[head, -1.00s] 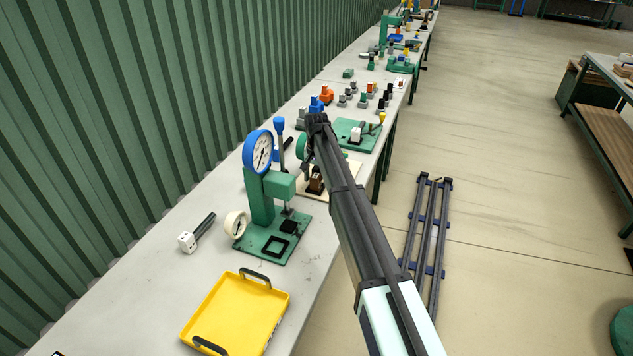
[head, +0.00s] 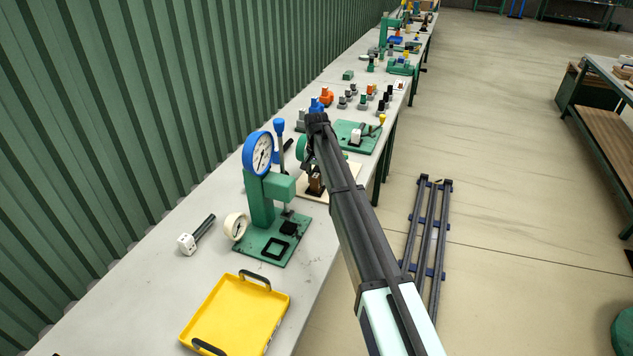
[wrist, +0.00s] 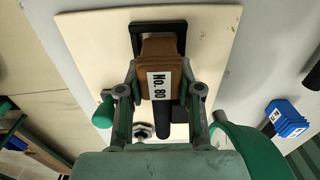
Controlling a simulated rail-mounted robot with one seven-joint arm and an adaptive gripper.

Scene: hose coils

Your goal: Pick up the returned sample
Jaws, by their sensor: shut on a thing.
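The sample is a brown block (wrist: 158,58) with a white "No. 80" label, seen in the wrist view. My gripper (wrist: 160,74) is shut on it, with one grey finger on each side. A black square frame (wrist: 178,24) shows just beyond the block on a cream board (wrist: 90,45). A black cylinder shows below the label. I cannot tell whether the block touches the board. In the head view the brown block (head: 316,182) is small beside my arm, over the cream board (head: 325,188), and my gripper is mostly hidden by the arm.
A green press with a blue-rimmed dial (head: 260,153) stands close on the left. A yellow tray (head: 238,312) and a white block with a black handle (head: 188,243) lie nearer. A green plate (head: 350,143) and several small fittings stand beyond. The floor on the right holds a dark rail frame.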

